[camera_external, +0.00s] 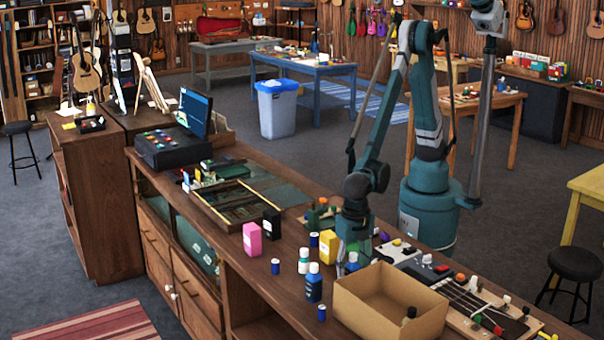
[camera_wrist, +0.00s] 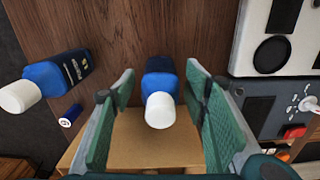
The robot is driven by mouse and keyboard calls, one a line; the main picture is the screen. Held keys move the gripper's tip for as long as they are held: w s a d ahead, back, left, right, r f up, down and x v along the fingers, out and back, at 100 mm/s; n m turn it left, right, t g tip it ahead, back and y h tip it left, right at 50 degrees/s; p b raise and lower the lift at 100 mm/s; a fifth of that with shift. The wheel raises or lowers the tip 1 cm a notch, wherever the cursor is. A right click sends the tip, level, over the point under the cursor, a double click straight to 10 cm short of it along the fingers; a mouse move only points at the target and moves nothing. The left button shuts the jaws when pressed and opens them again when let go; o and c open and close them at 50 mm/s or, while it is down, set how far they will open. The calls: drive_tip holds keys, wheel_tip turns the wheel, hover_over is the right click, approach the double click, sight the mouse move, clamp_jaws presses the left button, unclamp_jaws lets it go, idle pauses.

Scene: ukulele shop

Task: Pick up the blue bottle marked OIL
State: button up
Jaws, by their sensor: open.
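A blue bottle with a white cap stands between my gripper's fingers in the wrist view (camera_wrist: 160,80); in the external view it shows low beside the fingers (camera_external: 352,265). Its label is not visible. My gripper (camera_external: 353,248) is open, with green fingers on either side of this bottle in the wrist view (camera_wrist: 160,72) and a gap on each side. A second blue bottle with a white cap stands to the left, in the external view (camera_external: 314,286) and the wrist view (camera_wrist: 58,76). It has a dark label with print too small to read.
An open cardboard box (camera_external: 362,303) stands close by the gripper. A yellow box (camera_external: 329,247), a pink box (camera_external: 252,239), a teal-and-white bottle (camera_external: 304,262) and small blue cylinders (camera_external: 275,266) stand nearby on the wooden counter. A ukulele (camera_external: 470,302) and devices lie to the right.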

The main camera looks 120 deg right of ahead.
drive_tip(key=shift+f, duration=1.8)
drive_tip(key=c, duration=1.1)
